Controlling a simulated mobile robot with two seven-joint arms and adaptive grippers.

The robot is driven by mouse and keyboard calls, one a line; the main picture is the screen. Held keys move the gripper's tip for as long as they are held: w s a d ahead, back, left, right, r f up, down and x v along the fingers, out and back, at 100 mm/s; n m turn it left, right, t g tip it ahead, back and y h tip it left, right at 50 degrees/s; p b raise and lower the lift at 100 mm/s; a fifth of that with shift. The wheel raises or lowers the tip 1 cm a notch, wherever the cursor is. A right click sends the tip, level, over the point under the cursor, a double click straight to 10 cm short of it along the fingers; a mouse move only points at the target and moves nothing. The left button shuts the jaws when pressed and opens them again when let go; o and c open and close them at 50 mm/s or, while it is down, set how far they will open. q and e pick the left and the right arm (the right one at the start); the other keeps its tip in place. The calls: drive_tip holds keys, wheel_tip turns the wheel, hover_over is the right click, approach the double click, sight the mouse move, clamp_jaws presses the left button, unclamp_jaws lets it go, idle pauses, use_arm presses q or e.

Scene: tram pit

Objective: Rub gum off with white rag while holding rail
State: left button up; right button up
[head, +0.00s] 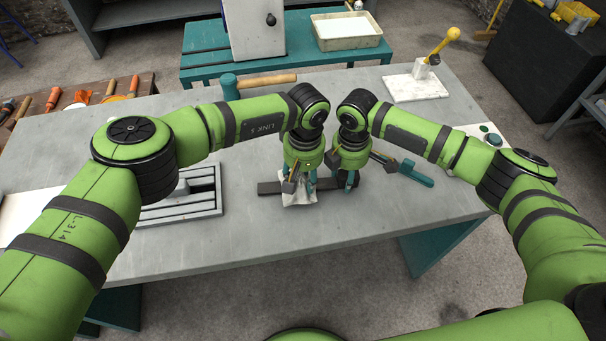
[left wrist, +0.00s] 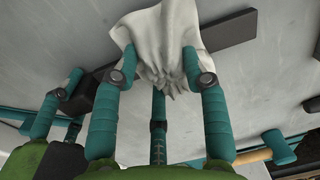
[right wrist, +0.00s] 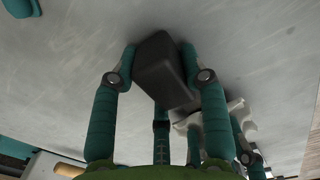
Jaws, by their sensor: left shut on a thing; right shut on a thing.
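The white rag (head: 299,198) hangs bunched in my left gripper (head: 299,188), whose fingers are shut on it. In the left wrist view the rag (left wrist: 152,38) drapes over the dark rail (left wrist: 228,40), which shows on both sides of it. In the head view the rail's left end (head: 268,187) sticks out beside the rag. My right gripper (head: 346,184) is shut around the rail's other end. In the right wrist view that blocky end (right wrist: 165,70) sits between its fingertips, with the rag (right wrist: 185,118) just beyond. I cannot see any gum; the rag and grippers hide part of the rail.
A slotted grey plate (head: 180,207) lies left on the grey table (head: 260,240). A teal-headed hammer (head: 262,81) lies behind, and another teal tool (head: 415,173) right of my grippers. A yellow-knobbed lever (head: 440,48) stands at the back right. The table's front is clear.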

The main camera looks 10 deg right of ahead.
use_arm(q)
drive_tip(key=d, duration=0.1)
drive_tip(key=r, duration=0.1)
drive_tip(key=d, duration=0.1)
drive_tip(key=shift+s+d+r+h, duration=0.15)
drive_tip(key=shift+s+d+h, duration=0.15)
drive_tip(key=shift+d+h, duration=0.1)
drive_tip(key=shift+r, duration=0.3)
drive_tip(key=shift+a+r, duration=0.15)
drive_tip(key=shift+a, duration=0.05)
drive_tip(key=shift+w+a+f, duration=0.1)
drive_tip(key=shift+a, duration=1.5)
drive_tip(key=shift+w+a+f, duration=0.1)
drive_tip(key=shift+a, duration=1.45)
drive_tip(key=shift+f, duration=1.15)
